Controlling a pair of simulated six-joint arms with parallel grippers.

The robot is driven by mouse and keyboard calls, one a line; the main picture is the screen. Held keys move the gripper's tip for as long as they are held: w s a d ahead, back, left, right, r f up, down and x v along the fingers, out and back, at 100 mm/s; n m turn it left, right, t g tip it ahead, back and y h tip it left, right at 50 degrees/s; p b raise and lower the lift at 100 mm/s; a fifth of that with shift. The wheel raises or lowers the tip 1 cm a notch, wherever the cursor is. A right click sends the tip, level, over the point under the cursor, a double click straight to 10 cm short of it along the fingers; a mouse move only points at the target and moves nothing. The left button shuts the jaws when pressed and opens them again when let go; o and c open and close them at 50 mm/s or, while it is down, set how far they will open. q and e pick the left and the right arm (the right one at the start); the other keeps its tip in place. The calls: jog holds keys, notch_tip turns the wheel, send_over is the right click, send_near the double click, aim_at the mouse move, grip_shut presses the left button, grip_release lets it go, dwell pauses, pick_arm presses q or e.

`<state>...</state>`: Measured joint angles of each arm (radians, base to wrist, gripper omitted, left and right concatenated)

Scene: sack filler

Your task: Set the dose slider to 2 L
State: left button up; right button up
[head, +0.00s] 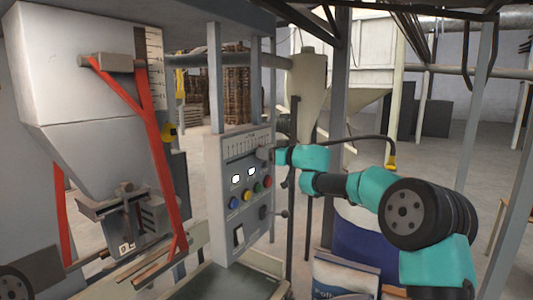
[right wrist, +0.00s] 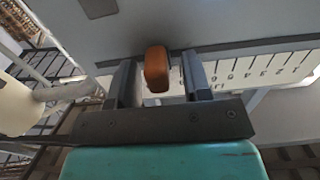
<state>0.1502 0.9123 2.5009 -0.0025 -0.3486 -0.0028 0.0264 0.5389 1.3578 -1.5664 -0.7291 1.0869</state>
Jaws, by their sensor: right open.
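The dose slider's orange-brown knob (right wrist: 157,68) shows in the right wrist view, standing out from the grey panel. My right gripper (right wrist: 158,60) is open, with one finger on each side of the knob and visible gaps between. The white dose scale (right wrist: 270,68) runs to the right of the knob, with small numbers that seem to fall toward 2 at the right. The knob is left of the 6, well away from the 2. In the head view, the right gripper (head: 270,154) is at the scale's right end and hides the knob. My left gripper is out of view.
The control panel (head: 228,222) carries colored buttons (head: 246,195), two lit displays and a rocker switch below the scale. A blue-white sack (head: 345,278) is below my right arm. Posts stand behind the panel.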

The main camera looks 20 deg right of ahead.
grip_shut()
dwell(0.3)
